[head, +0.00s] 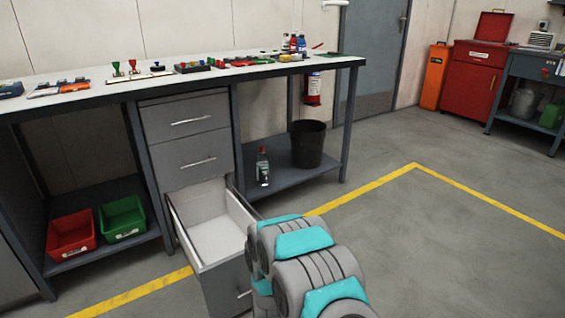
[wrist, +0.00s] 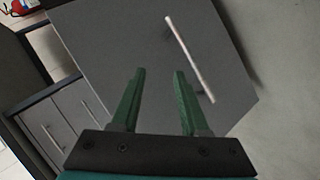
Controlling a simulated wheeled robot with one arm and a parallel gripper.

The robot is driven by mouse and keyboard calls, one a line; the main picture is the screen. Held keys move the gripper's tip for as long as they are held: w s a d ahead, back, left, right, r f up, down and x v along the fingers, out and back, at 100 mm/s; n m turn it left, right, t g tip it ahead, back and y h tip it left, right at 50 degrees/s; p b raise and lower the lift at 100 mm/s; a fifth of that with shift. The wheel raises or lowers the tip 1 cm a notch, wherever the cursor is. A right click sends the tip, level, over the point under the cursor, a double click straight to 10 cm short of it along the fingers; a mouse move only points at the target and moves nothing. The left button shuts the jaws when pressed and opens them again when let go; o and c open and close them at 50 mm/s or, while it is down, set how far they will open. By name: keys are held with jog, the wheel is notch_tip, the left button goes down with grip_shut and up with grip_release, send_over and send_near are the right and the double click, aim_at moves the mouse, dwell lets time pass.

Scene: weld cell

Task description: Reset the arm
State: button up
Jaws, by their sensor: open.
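My arm (head: 300,262) shows in the head view at the bottom, in front of the open lower drawer (head: 213,238); it hides part of that drawer's front, and my gripper is not visible there. In the wrist view my gripper (wrist: 158,85) has its two green fingers apart with nothing between them. Beyond the fingers is a grey drawer front with a pale bar handle (wrist: 188,55); the handle lies above and to the right of the fingertips, outside them. I cannot tell how far the fingertips are from the front.
The workbench (head: 120,90) carries stamps, bottles and tools. Its lower shelf holds a red bin (head: 71,234), a green bin (head: 122,218), a bottle (head: 263,167) and a black bucket (head: 308,144). The pulled-out drawer juts into the floor space. Open floor (head: 440,240) lies to the right.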

jog(key=s+d+r+m+g, duration=0.45)
jog(key=s+r, duration=0.35)
jog(key=r, duration=0.2)
jog(key=s+d+r+m+g, duration=0.35)
jog(key=s+d+r, duration=0.25)
jog(key=s+r, duration=0.3)
jog(key=s+d+r+m+g, duration=0.1)
jog(key=s+d+r+m, duration=0.1)
jog(key=s, duration=0.7)
jog(key=s+d+r+m+g+h, duration=0.1)
jog(key=s+d+r, duration=0.4)
jog(key=s, duration=0.5)
jog(key=s+d+r+m+g, duration=0.3)
jog(key=s+r, duration=0.3)
jog(key=s, duration=0.4)
jog(key=shift+d+m+h, duration=0.3)
jog(key=shift+m+h, duration=0.1)
jog(key=shift+m, duration=0.1)
jog(key=shift+w, duration=0.1)
